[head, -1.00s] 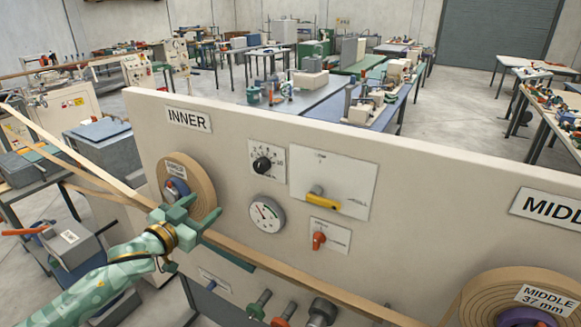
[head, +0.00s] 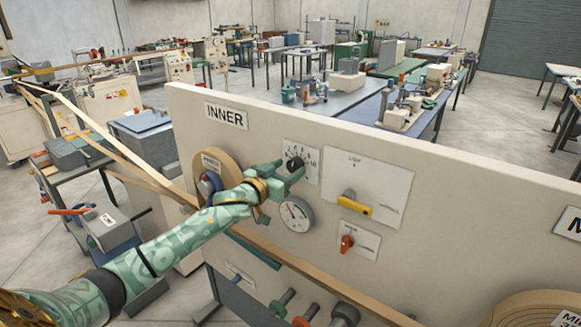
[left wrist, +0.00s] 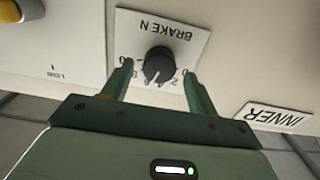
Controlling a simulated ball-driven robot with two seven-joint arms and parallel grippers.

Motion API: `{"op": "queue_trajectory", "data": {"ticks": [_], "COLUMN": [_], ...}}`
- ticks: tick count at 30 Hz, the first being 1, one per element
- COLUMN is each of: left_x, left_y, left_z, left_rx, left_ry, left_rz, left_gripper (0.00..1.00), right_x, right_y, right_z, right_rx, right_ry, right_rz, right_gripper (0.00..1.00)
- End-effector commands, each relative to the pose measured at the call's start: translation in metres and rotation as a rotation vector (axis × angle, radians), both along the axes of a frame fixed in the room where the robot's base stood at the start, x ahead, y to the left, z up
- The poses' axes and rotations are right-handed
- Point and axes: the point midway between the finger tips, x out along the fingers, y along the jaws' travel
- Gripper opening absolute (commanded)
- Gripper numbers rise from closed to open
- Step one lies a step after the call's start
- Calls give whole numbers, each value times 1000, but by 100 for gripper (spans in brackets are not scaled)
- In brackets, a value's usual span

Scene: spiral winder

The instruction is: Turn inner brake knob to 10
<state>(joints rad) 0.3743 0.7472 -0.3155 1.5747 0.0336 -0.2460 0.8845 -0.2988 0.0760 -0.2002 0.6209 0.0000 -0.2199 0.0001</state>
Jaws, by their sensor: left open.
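The inner brake knob (head: 294,163) is a small black dial on a white numbered plate below the INNER sign. In the left wrist view the black knob (left wrist: 158,65) appears upside down, on a plate (left wrist: 185,40) reading BRAKEN. My left gripper (head: 291,174) is at this plate, its fingers partly hiding it in the head view. In the left wrist view the left gripper (left wrist: 158,76) is open, with one finger on each side of the knob and visible gaps. I cannot tell exactly which number the knob points to. My right gripper is not in view.
A round gauge (head: 296,215) sits just below the dial plate. A yellow lever switch (head: 354,205) and an orange-red knob (head: 347,243) are to the right. The tape roll (head: 228,165) is left of the dial, and a tan tape band (head: 330,285) runs along the panel.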

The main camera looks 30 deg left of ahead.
Motion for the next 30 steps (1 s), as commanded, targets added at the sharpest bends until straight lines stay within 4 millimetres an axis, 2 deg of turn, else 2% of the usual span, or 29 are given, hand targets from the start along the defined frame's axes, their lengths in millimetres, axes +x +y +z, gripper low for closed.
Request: {"op": "queue_trajectory", "data": {"ticks": [3,6,14,16,19,20,30], "left_x": [13,18,19,19,19,19,19], "left_y": [-1,-2,-2,-2,-2,-2,-2], "left_z": [0,0,-1,-1,-1,-1,0], "left_rx": [-2,-1,0,0,0,0,34], "left_ry": [-1,0,1,1,1,1,-2], "left_rz": [0,-1,-1,-1,-1,-1,-1], "left_gripper": [59,59,59,45,17,14,14], "right_x": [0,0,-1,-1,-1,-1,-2], "right_y": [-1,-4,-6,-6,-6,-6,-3], "right_z": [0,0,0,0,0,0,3], "right_rx": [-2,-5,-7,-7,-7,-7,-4], "right_ry": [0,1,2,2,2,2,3], "right_rz": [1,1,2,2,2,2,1], "right_gripper": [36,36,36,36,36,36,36]}}
